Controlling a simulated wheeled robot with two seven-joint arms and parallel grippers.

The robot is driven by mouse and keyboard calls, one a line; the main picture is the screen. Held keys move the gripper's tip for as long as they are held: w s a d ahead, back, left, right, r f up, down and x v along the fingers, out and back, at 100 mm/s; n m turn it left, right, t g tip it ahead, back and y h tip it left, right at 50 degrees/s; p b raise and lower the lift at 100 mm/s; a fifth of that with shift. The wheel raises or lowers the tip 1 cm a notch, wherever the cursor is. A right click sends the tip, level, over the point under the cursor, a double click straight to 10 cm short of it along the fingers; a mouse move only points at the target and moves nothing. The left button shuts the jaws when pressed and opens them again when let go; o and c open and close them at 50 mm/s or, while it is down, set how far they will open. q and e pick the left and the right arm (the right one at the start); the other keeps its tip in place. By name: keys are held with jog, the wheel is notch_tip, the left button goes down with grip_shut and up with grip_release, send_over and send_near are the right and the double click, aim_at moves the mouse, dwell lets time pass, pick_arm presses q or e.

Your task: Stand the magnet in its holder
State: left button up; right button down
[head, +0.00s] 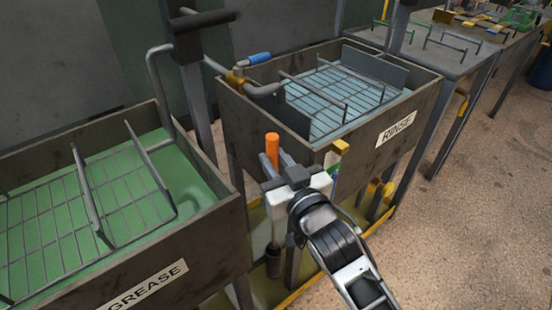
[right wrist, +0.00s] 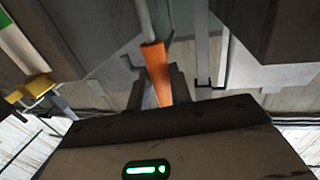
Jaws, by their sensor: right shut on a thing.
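The magnet appears to be the long tool with an orange handle (head: 271,150) whose grey shaft runs down to a dark cylindrical end (head: 273,262). It hangs roughly upright in the gap between the two tanks. My right gripper (head: 275,180) is shut on its orange handle, which sticks up above the fingers. In the right wrist view the orange handle (right wrist: 154,68) lies between the fingers (right wrist: 160,88), with the grey shaft beyond. I cannot tell which part is the holder. My left gripper is not in view.
The GREASE tank (head: 150,280) with green liquid and a wire rack stands left. The RINSE tank (head: 370,150) with a wire rack stands right, close behind my right gripper. A workbench (head: 440,58) stands at the back right. Floor at right is clear.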

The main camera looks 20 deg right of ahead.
pick_arm(q)
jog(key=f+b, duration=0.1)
jog(key=b, duration=0.2)
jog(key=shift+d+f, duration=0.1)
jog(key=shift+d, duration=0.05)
pick_arm(e)
notch_tip(320, 180, down, 5)
jog(key=shift+r, duration=0.2)
dwell(0.4)
jog(key=shift+f, duration=0.2)
